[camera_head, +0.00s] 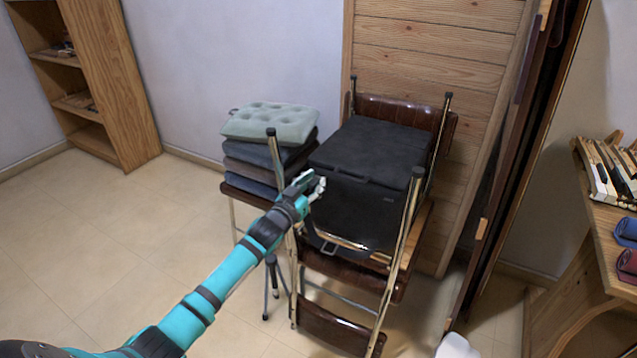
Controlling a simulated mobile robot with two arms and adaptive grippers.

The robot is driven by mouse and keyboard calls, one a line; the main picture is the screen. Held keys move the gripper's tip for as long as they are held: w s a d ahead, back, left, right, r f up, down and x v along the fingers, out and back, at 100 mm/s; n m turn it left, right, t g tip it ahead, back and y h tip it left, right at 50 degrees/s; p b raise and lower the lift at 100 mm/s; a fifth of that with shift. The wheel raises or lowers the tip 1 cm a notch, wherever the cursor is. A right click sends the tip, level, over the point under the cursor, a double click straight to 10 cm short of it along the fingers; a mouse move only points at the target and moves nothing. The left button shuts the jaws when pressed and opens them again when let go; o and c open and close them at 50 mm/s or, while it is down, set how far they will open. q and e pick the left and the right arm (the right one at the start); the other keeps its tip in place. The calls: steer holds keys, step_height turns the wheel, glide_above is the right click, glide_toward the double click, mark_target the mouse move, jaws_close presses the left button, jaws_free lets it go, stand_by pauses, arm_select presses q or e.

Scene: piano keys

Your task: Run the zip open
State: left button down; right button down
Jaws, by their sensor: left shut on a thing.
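A black, box-shaped bag (366,150) sits on a brown chair with metal legs, in the middle of the view. A seam runs below its top along the front. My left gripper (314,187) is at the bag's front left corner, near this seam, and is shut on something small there. I take it to be the zip's pull, but the fingers hide it. The bag's top looks closed. My right gripper is not in view.
Folded cushions (262,165) are stacked left of the bag, with a pale green tufted one (271,122) on top. Metal chair posts (406,225) rise around the bag. A wooden shelf (112,80) stands far left; a wooden table (590,245) with piano keys is right. The floor at left is clear.

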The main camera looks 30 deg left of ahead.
arm_select(q)
steer(key=shift+a+r, duration=0.1)
steer(key=shift+a, duration=0.15)
steer(key=c, duration=1.3)
jaws_free()
steer(key=shift+a, duration=0.1)
steer(key=shift+o, duration=0.2)
steer(key=shift+s, duration=0.25)
steer(key=s, duration=1.1)
steer(key=shift+s+a, duration=0.15)
steer(key=shift+s, duration=0.15)
